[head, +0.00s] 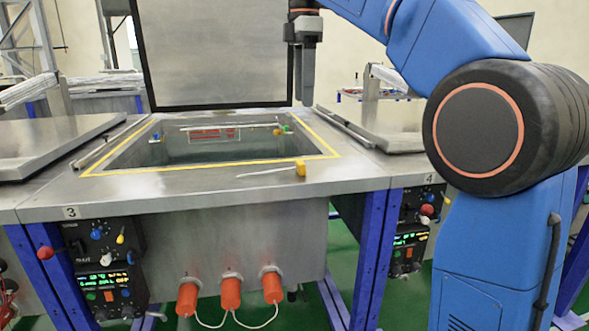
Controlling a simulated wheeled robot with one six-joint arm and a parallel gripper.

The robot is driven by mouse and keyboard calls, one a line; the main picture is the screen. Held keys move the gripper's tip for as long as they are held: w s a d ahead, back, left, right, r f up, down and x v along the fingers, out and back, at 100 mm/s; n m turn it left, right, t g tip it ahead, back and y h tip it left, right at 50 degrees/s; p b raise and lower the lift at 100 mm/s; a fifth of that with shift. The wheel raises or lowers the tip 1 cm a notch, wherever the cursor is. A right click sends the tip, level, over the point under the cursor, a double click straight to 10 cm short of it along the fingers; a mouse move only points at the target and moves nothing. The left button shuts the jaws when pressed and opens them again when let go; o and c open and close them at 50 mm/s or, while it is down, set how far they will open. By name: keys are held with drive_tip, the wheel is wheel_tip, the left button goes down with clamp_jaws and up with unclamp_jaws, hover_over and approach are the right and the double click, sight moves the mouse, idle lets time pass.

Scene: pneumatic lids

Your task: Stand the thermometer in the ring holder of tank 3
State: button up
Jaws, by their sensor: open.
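Tank 3 (190,184) stands in front of me, with its label "3" (71,212) at the front left and its lid (215,55) raised upright at the back. A thin white stick with a yellow block-shaped head (300,169), seemingly the thermometer, lies on the front rim near the right corner. A small green and yellow fitting (285,129) sits at the tank's back right inner edge; I cannot tell whether it is the ring holder. My gripper (304,102) points down beside the lid's right edge, above and behind the thermometer. It is empty.
A yellow line (210,165) frames the opening, which holds a dark liquid surface. Closed lids (45,145) flank it left and right. A control panel (105,250) and orange plugs (231,292) are on the front. The front rim left of the thermometer is clear.

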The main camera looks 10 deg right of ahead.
sight(301, 162)
drive_tip(key=f, duration=1.7)
drive_tip(key=shift+w+a, duration=0.2)
drive_tip(key=shift+w, duration=0.1)
drive_tip(key=shift+c, duration=0.6)
drive_tip(key=c, duration=1)
